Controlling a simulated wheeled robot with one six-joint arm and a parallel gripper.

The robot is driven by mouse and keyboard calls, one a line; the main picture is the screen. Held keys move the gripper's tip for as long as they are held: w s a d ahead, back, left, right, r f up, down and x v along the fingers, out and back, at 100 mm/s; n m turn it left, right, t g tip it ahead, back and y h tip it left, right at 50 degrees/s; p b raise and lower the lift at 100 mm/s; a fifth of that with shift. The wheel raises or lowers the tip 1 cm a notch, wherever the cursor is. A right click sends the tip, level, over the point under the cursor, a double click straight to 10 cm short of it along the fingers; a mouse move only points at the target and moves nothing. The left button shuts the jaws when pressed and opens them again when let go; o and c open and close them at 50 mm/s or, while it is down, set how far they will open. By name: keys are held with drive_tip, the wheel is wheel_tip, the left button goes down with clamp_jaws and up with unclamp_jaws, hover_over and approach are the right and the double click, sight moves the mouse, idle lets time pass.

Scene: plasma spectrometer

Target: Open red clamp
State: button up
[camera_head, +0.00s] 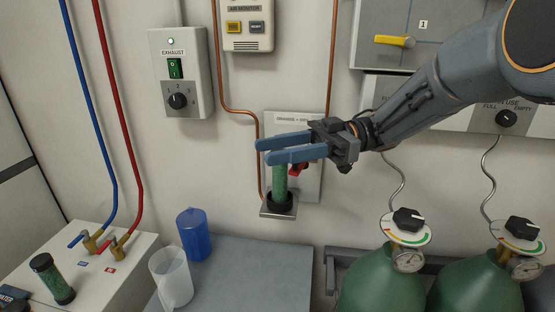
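A small red clamp (297,169) shows just below and behind the fingers of my gripper, beside a green cylinder (279,182). The cylinder stands upright in a black base on a small metal wall bracket (278,208). My gripper (263,151) has two long blue fingers pointing left, parallel with a narrow gap between them. They pass in front of the top of the cylinder and hide it. The gripper looks open; I see nothing held between the fingers. Whether it touches the clamp or cylinder, I cannot tell. Much of the clamp is hidden.
A blue cup (193,234) and a clear beaker (171,276) stand below left. Another dark-capped green cylinder (53,279) is on the white box (118,258). Gas bottles (383,290) with gauges stand lower right. Copper tubing (237,110) runs down the wall near the bracket.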

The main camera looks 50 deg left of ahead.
wheel_tip(320, 180, up, 8)
drive_tip(key=b, duration=0.1)
idle(0.7)
